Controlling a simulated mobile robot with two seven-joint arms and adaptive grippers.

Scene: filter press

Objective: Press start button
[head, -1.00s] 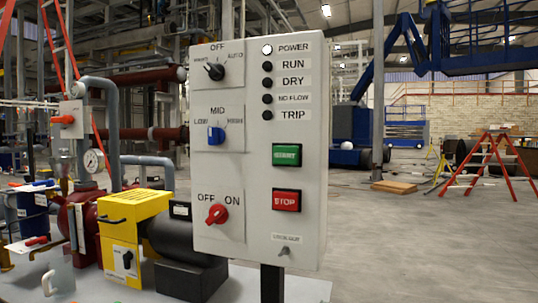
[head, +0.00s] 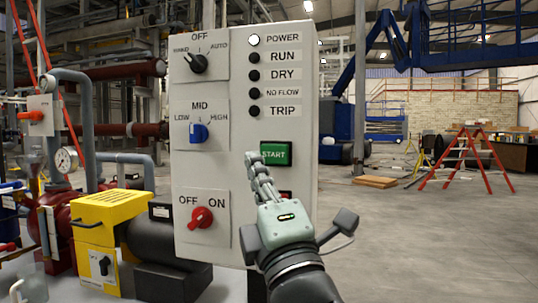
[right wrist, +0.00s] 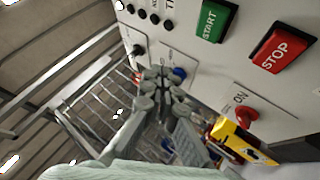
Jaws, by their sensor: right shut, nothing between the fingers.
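The green START button (head: 276,153) is on the right half of the white control panel (head: 228,120); it also shows in the right wrist view (right wrist: 216,20). My right gripper (head: 251,156) is shut and empty, its fingertips just left of the START button in the head view. Whether the fingertips touch the panel cannot be told. In the right wrist view the closed fingers (right wrist: 162,76) appear away from the button, left of and below it. The red STOP button (right wrist: 283,48) is mostly hidden behind my gripper in the head view. My left gripper is not in view.
The panel also carries a black selector (head: 197,63), a blue knob (head: 199,133), a red OFF/ON knob (head: 201,217) and indicator lamps; the POWER lamp (head: 254,40) is lit white. A yellow machine (head: 108,215) stands at left. Open floor lies at right.

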